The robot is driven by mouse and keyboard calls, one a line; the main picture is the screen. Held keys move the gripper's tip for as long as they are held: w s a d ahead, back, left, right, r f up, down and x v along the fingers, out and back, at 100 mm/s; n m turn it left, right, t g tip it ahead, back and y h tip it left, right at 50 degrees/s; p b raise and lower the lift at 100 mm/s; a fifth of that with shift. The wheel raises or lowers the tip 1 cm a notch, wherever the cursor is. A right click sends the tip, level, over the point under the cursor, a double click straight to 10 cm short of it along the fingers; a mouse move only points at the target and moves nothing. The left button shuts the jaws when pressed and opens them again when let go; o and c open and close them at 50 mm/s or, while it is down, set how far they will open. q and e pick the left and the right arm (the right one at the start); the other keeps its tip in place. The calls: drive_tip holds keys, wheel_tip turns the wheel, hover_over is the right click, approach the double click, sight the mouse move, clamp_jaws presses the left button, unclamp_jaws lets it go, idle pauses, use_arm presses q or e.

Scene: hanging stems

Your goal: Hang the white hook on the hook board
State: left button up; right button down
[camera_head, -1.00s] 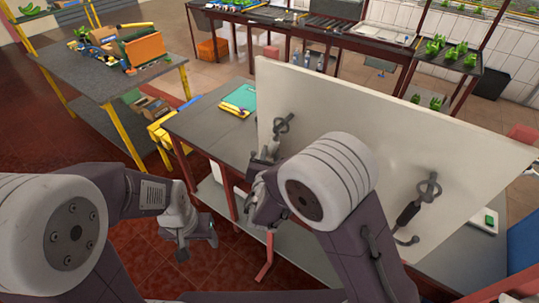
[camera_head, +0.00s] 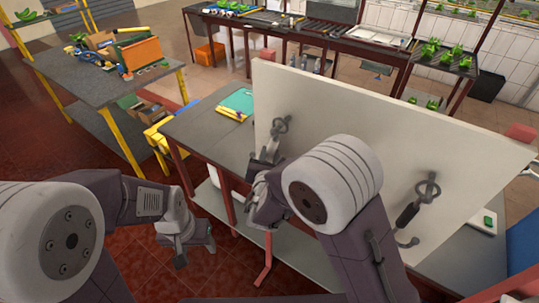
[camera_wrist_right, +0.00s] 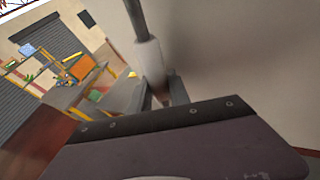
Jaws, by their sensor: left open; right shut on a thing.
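The hook board (camera_head: 350,125) is a large pale panel standing on the table. It bears a grey ring mount (camera_head: 281,125) at left and another (camera_head: 428,188) at right. A black-handled hook (camera_head: 407,213) hangs at the right mount. My right gripper (camera_head: 262,168) is close to the board, below the left mount. It is shut on the white hook (camera_wrist_right: 150,58), whose white handle and grey shaft rise from the fingers in the right wrist view. Whether the hook touches the left mount cannot be told. My left gripper (camera_head: 183,250) is open and empty, low at left.
The grey table (camera_head: 200,125) carries a green and yellow pile (camera_head: 237,104) left of the board. A small white item with green (camera_head: 485,221) lies at right. A cluttered yellow-legged table (camera_head: 95,75) stands at far left.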

drive_tip(key=shift+w+a+f+b, duration=0.1)
drive_tip(key=shift+w+f+b, duration=0.15)
drive_tip(key=shift+f+b, duration=0.25)
drive_tip(key=shift+r, duration=0.15)
drive_tip(key=c, duration=1.1)
unclamp_jaws()
drive_tip(key=shift+a, duration=0.1)
drive_tip(key=shift+s, duration=0.1)
drive_tip(key=shift+s+b, duration=0.3)
drive_tip(key=b+v, duration=0.2)
drive_tip(key=v, duration=0.6)
drive_tip(key=shift+s+r, duration=0.15)
drive_tip(key=shift+s, duration=0.05)
